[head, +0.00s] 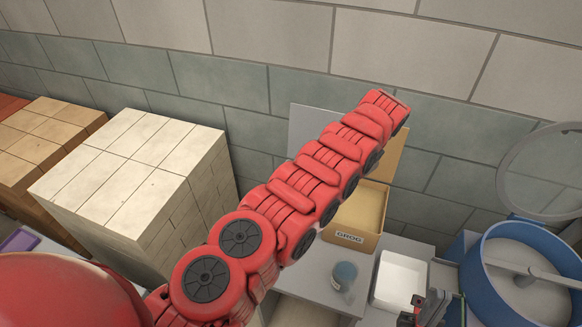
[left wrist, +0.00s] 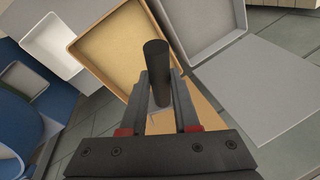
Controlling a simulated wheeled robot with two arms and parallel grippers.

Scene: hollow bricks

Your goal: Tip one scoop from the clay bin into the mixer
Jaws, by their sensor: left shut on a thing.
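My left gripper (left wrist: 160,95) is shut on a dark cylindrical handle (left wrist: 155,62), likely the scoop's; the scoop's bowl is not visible. In the head view my red left arm hides this gripper. In the left wrist view, the handle is seen over a tan bin, labelled GROG in the head view (head: 350,238). A grey bin (left wrist: 222,42) is beside it; I see no label on it, so I cannot tell if it is the clay bin. The blue mixer drum (head: 478,284) stands at the lower right. My right gripper (head: 432,308) is low beside the mixer, partly cut off.
A white tray (head: 403,272) and a small blue-grey pot (head: 344,277) are on the grey bench, left of the mixer. A round clear disc (head: 545,170) is above the mixer. Stacked pale blocks (head: 130,175) and tan blocks (head: 40,140) stand at left, against a block wall.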

